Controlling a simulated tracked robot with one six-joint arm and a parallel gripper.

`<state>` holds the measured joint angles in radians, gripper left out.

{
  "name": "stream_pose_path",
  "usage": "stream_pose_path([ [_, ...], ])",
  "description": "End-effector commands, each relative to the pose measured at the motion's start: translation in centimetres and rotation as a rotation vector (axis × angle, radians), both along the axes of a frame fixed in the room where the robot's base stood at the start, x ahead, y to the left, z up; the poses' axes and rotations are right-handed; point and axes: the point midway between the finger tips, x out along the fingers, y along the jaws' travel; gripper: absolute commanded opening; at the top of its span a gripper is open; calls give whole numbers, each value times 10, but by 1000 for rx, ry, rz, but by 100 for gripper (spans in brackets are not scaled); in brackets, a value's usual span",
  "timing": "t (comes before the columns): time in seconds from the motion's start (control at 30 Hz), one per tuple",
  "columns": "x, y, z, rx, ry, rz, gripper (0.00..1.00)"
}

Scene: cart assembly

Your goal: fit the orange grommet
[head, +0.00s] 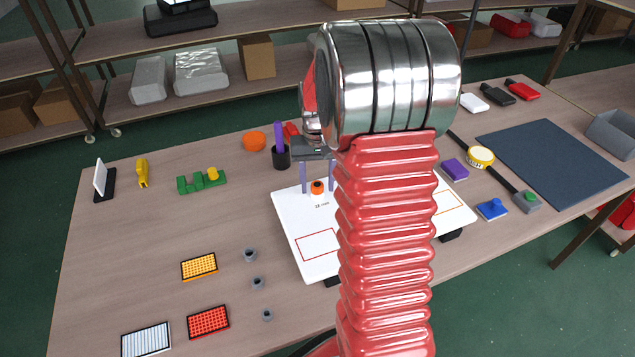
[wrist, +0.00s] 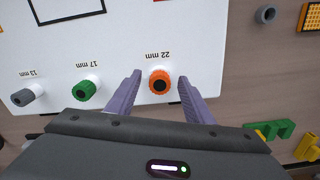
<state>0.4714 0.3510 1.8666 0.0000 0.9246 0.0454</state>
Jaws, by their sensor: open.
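The orange grommet (head: 317,187) has a dark centre and stands at the 22 mm label on the white panel (head: 290,210). In the wrist view the orange grommet (wrist: 160,82) lies between the two purple fingertips of my gripper (wrist: 160,78), with a gap on each side. My gripper (head: 317,190) is open over it, pointing down at the panel. A green grommet (wrist: 84,90) at the 17 mm label and a grey one (wrist: 24,97) at the 13 mm label stand in the same row. My arm hides part of the panel in the head view.
Several small grey cylinders (head: 257,283) stand left of the panel. A green block with a yellow part (head: 202,181), a dark cup (head: 281,158) and an orange round object (head: 254,141) are behind. Yellow (head: 199,266) and red (head: 208,322) trays lie at the front left.

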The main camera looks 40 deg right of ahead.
Motion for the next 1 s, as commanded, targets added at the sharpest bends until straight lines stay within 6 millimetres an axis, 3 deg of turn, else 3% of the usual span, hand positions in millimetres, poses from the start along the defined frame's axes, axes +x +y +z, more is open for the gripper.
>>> stream_pose_path([
  [0.37, 1, 0, 15, -1, -3, 0, 47],
  [1.0, 1, -1, 120, -1, -3, 0, 47],
])
